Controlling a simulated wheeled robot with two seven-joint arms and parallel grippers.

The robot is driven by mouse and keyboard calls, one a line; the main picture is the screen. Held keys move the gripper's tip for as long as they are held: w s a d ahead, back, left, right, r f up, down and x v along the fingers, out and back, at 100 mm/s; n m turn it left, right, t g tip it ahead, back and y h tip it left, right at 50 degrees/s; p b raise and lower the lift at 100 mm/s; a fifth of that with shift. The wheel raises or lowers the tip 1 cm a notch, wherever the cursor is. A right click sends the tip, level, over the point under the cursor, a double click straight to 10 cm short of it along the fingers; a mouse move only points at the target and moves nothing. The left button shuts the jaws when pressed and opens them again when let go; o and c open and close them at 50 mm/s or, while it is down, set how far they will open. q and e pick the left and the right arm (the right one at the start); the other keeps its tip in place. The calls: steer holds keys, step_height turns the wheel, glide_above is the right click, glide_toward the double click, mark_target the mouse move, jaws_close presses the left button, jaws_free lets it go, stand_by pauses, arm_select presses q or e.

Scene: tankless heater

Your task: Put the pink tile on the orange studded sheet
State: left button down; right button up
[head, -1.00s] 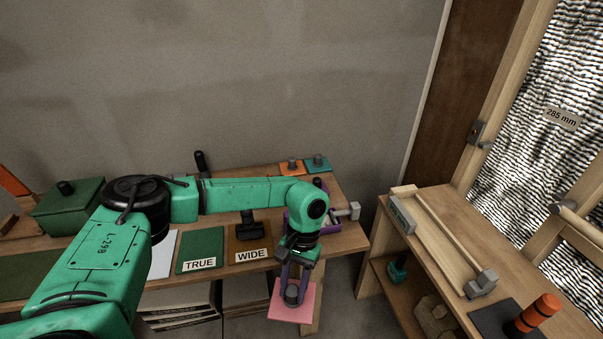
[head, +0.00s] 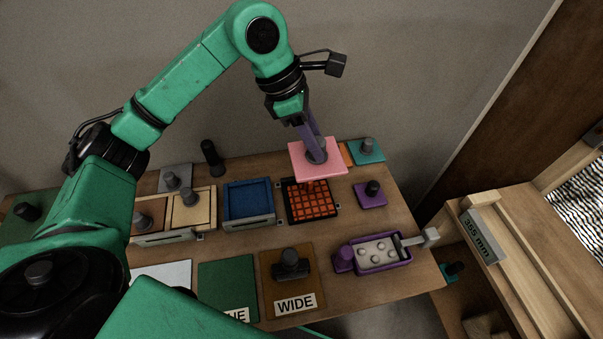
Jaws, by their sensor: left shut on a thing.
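The pink tile (head: 308,169) is a flat square with a grey knob on top. My left gripper (head: 316,152) is shut on that knob and holds the tile above the back of the bench. The orange studded sheet (head: 312,206) lies in a black frame on the bench, just below and in front of the tile in the picture. The tile overlaps the sheet's back edge in the view. The gap between them is hard to judge. My right gripper is not in view.
A blue tray (head: 248,201) stands left of the sheet. A purple tile (head: 371,194) and a teal tile (head: 367,152) with knobs are at the right. A purple tray (head: 378,252) holds several pale round pieces. A brown board (head: 290,278) marked WIDE lies in front.

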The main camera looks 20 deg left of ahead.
mark_target(312, 167)
arm_select(q)
steer(key=f, duration=0.2)
steer(key=s+f+p, duration=0.1)
steer(key=f, duration=0.2)
steer(key=d+f, duration=0.1)
steer(key=f, duration=0.1)
steer(key=shift+s+f+p, duration=0.25)
steer(key=shift+s+p, duration=0.05)
steer(key=shift+p, duration=0.05)
steer(key=f, duration=0.4)
steer(key=f+p, duration=0.1)
steer(key=f, duration=0.2)
steer(key=shift+w+a, duration=0.15)
steer(key=shift+w, duration=0.25)
step_height(312, 167, down, 4)
steer(key=shift+s+p, duration=0.1)
steer(key=shift+p, duration=0.45)
steer(key=shift+f, duration=0.1)
steer(key=shift+f+b, duration=0.25)
steer(key=shift+b, duration=0.1)
steer(key=c, duration=0.5)
jaws_free()
steer(key=shift+r, duration=0.15)
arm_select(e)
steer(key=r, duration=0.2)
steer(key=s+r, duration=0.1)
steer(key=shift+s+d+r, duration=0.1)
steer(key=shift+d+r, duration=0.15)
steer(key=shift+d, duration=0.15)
